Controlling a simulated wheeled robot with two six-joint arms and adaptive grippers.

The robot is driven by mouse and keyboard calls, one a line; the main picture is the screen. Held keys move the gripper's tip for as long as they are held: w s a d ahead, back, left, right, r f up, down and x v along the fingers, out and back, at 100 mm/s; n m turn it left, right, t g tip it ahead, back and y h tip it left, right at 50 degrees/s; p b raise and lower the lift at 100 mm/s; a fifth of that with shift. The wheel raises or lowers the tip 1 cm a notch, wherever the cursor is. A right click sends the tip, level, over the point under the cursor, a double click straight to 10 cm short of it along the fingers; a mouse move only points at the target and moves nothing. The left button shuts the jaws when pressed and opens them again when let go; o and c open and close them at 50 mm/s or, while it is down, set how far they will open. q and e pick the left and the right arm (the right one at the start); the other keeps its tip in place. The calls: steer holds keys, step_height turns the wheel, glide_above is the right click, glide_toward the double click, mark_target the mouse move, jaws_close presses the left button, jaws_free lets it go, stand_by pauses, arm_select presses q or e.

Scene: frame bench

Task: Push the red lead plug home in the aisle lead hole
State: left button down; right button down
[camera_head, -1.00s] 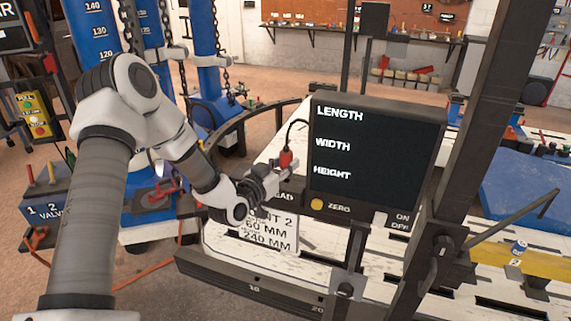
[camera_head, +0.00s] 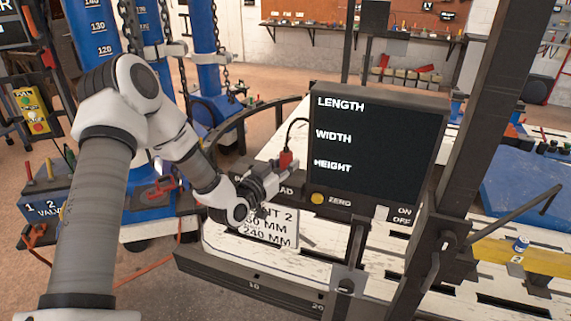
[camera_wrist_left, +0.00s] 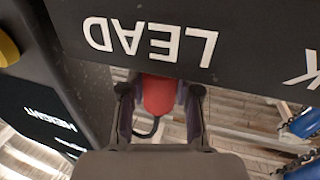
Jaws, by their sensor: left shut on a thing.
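The red lead plug (camera_head: 286,160) stands upright just left of the black display unit, with a black cord looping from its top. My left gripper (camera_head: 284,174) is shut on it. In the left wrist view the plug (camera_wrist_left: 158,94) sits between the two fingers of my left gripper (camera_wrist_left: 160,102), and its end meets the edge of the black panel marked LEAD (camera_wrist_left: 150,42). In the head view my gripper partly covers this panel (camera_head: 288,190). The lead hole is hidden, so I cannot tell how deep the plug is. My right gripper is not in view.
The display unit (camera_head: 375,150), lettered LENGTH, WIDTH and HEIGHT, stands close right of the plug. A yellow knob (camera_head: 317,198) is below it. A dark upright post (camera_head: 480,120) rises farther right. A white label (camera_head: 266,228) hangs below my gripper.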

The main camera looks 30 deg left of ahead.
arm_select(q)
steer(key=shift+f+b, duration=0.8)
steer(key=shift+f, duration=0.25)
steer(key=c, duration=0.7)
jaws_free()
steer(key=shift+r, duration=0.1)
steer(key=s, duration=1.2)
steer(key=shift+a, duration=0.15)
